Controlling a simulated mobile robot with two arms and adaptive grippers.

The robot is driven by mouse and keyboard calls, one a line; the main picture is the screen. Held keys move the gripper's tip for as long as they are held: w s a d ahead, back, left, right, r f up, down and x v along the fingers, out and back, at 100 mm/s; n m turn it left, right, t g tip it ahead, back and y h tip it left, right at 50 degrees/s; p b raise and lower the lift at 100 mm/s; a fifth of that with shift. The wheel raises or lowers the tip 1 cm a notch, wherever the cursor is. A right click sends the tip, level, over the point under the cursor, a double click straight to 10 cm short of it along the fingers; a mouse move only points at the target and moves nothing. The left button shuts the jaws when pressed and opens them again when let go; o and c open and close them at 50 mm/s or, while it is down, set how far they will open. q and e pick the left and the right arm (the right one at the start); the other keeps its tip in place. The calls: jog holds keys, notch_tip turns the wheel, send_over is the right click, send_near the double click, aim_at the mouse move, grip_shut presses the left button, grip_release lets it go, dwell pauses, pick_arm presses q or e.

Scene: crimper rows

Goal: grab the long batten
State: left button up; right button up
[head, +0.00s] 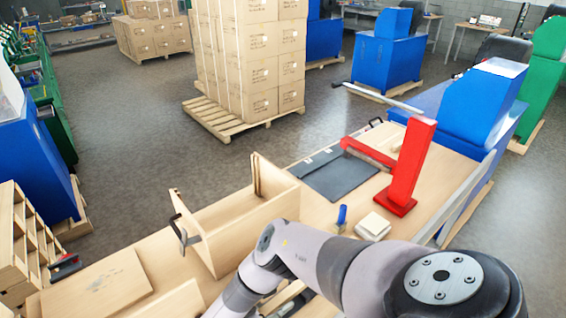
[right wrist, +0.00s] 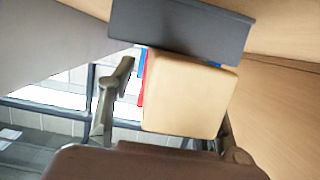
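In the right wrist view a pale wooden piece (right wrist: 188,95) shows end-on, close to the camera; it may be the end of the long batten, but its length is hidden. My right gripper (right wrist: 175,95) has its left finger beside this piece, with a narrow gap between them. The other finger is mostly hidden behind the wood. The gripper looks open around the piece. In the head view my right arm covers the front of the bench, and I cannot make out the gripper's fingers there. My left gripper is not in view.
The wooden bench (head: 330,212) carries an open wooden box (head: 225,225) with dark handles, a red press (head: 408,165), a dark mat (head: 340,176), a blue-handled tool (head: 341,215) and pale blocks (head: 373,226). A dark grey part (right wrist: 180,30) lies just above the wood in the wrist view.

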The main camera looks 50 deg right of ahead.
grip_shut()
dwell(0.3)
dwell(0.3)
